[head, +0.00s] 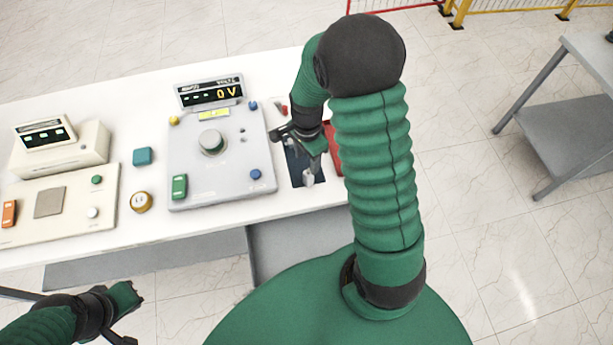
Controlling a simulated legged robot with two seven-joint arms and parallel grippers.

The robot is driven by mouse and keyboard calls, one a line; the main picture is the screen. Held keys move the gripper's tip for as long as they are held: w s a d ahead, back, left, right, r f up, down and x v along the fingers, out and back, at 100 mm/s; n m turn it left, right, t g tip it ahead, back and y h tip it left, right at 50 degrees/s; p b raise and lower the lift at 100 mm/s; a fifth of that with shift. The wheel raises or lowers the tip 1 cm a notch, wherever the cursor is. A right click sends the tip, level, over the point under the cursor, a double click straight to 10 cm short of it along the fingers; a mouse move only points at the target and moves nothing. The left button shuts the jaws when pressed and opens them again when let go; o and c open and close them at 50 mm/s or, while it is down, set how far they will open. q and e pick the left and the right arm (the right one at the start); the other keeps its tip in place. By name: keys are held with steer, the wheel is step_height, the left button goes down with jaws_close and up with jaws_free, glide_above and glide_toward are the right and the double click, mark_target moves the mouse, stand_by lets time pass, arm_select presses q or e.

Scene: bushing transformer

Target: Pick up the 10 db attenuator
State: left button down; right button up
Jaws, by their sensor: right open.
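My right gripper (300,143) is open and hangs over a dark blue mat (296,172) on the right part of the white table. A small grey metallic piece (308,179) stands on the mat just below the gripper, and it may be the 10 db attenuator; no label is readable. I cannot tell whether the fingers touch it. My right arm and gripper hide part of the mat and whatever lies behind. My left gripper (122,318) is at the lower left, in front of the table and away from the objects; its jaw state is unclear.
A grey panel (222,178) with a knob and a display reading 0 V stands left of the mat. A red item (333,150) is partly hidden behind my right arm.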

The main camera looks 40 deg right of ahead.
mark_target(307, 173)
step_height(307, 173, down, 6)
steer(key=shift+w+d+f+p, duration=0.1)
steer(key=shift+w+d+p, duration=0.05)
steer(key=shift+p, duration=0.15)
steer(key=shift+d+f+p, duration=0.15)
steer(key=shift+f+p, duration=0.15)
steer(key=shift+f, duration=0.3)
step_height(307, 173, down, 4)
steer(key=shift+p, duration=0.7)
steer(key=shift+f, duration=0.35)
steer(key=c, duration=0.7)
jaws_close()
